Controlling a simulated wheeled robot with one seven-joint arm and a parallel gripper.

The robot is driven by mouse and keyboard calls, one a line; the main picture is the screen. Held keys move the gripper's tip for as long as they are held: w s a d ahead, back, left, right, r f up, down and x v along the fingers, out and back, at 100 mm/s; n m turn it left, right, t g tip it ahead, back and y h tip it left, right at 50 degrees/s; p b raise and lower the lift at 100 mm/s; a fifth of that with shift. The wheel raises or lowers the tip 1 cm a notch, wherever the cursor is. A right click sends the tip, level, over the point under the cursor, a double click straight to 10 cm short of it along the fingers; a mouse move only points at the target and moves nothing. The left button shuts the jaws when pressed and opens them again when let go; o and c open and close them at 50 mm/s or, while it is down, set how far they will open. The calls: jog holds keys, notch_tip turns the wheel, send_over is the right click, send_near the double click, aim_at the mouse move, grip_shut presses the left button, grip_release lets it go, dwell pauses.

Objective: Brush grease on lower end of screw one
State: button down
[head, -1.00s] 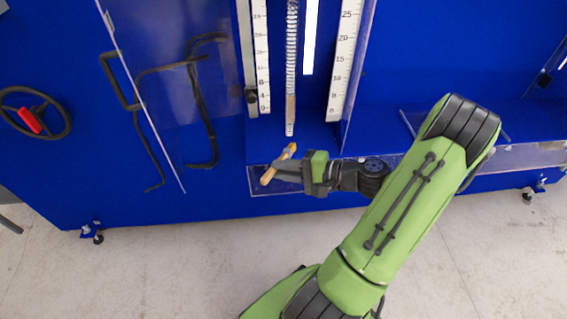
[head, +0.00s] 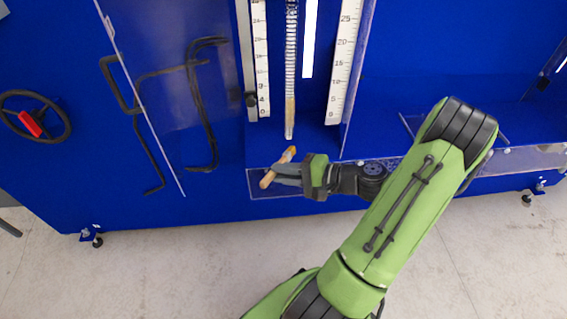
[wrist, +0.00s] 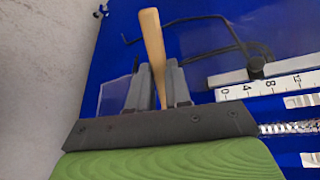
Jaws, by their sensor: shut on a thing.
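My gripper (head: 285,175) is shut on a brush with a yellow-tan wooden handle (head: 266,181). The brush is tilted, its upper end (head: 291,152) pointing up and to the right in the head view. In the wrist view the handle (wrist: 152,50) stands up between the fingers (wrist: 157,88); the bristles are hidden there. A vertical screw (head: 290,50) with a coiled thread hangs between two scales. Its lower end (head: 289,118) is brownish with a pale tip. The brush is below that lower end and apart from it. No label tells which screw is screw one.
White numbered scales stand left (head: 262,60) and right (head: 342,60) of the screw. A clear panel edge (head: 140,95) and black bent rods (head: 205,110) are on the left. A handwheel (head: 36,116) with a red part is farther left. A ledge (head: 258,182) runs below the screw.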

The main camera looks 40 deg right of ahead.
jog(key=shift+w+d+p, duration=0.4)
jog(key=shift+w+d, duration=0.2)
jog(key=shift+w, duration=0.3)
jog(key=shift+w+d+p, duration=0.4)
jog(key=shift+w+d, duration=0.25)
jog(key=shift+w, duration=0.25)
jog(key=shift+w+d+p, duration=0.4)
jog(key=shift+w+d, duration=0.2)
jog(key=shift+w, duration=0.3)
jog(key=shift+w+d, duration=0.45)
jog(key=shift+w, duration=0.15)
notch_tip(320, 180, up, 12)
jog(key=p, duration=1.1)
notch_tip(320, 180, down, 12)
jog(key=b, duration=0.8)
jog(key=s+a, duration=0.3)
jog(key=s, duration=0.2)
jog(key=shift+a, duration=0.2)
